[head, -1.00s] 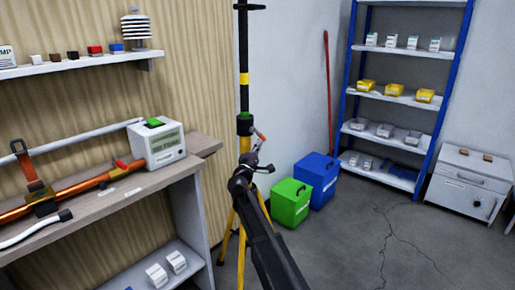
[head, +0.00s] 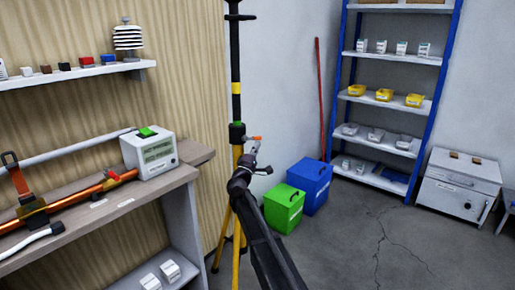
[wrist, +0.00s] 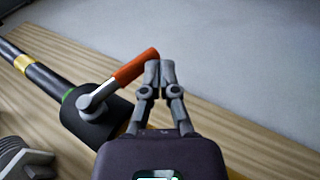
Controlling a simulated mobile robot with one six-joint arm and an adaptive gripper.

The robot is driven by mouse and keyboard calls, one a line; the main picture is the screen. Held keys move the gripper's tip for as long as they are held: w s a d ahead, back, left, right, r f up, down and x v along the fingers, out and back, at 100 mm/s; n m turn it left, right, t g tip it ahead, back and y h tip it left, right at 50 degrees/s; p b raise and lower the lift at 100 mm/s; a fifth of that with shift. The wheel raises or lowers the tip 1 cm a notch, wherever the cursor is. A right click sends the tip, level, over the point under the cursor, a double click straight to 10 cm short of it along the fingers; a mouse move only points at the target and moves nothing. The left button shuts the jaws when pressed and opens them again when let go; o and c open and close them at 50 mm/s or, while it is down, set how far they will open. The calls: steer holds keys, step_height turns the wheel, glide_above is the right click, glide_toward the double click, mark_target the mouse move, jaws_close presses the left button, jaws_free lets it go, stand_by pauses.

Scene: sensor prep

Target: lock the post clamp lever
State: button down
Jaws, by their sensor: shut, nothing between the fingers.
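The black post (head: 235,75) stands on a yellow tripod, with a dark clamp collar (head: 237,133) on it. The clamp lever (head: 254,138) has a grey arm and an orange handle and points right, roughly level, in the head view. In the wrist view the orange handle (wrist: 135,68) runs from the grey arm up to my fingertips, and the collar (wrist: 88,125) is at lower left. My gripper (wrist: 160,68) is shut and empty, with its left fingertip at the handle's free end. I cannot tell whether they touch.
A bench (head: 95,215) with a white meter (head: 150,153) stands left of the tripod. A green bin (head: 283,208) and a blue bin (head: 310,183) sit behind my arm at right. A blue-framed shelf (head: 437,100) and a grey cabinet (head: 455,192) stand farther right. Open floor lies in front.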

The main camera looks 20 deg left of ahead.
steer(key=s+d+f+b, duration=0.1)
steer(key=s+f+b, duration=0.3)
steer(key=f+b, duration=0.9)
steer(key=shift+s, duration=0.2)
stand_by(0.4)
stand_by(0.4)
steer(key=s+d+f+m+g+h+p, duration=0.1)
steer(key=s+d+f+m+g+h, duration=0.25)
steer(key=d, duration=0.75)
steer(key=s+d+f+m+g+h, duration=0.15)
steer(key=d+f+m+g, duration=0.4)
steer(key=d, duration=0.65)
steer(key=s+d+f+m+g+h+p, duration=0.1)
steer(key=s+d+f+m+g+h, duration=0.25)
steer(key=d, duration=0.75)
steer(key=s+d+f+m+g+y+p, duration=0.15)
steer(key=s+d+f+g+y, duration=0.35)
steer(key=s, duration=0.7)
steer(key=s+d+f+m+g+y, duration=0.3)
steer(key=s+f+g+y, duration=0.4)
steer(key=s, duration=0.6)
step_height(320, 180, up, 38)
steer(key=y+p, duration=0.1)
steer(key=p, duration=3.7)
steer(key=shift+w+t, duration=0.15)
steer(key=shift+t, duration=0.3)
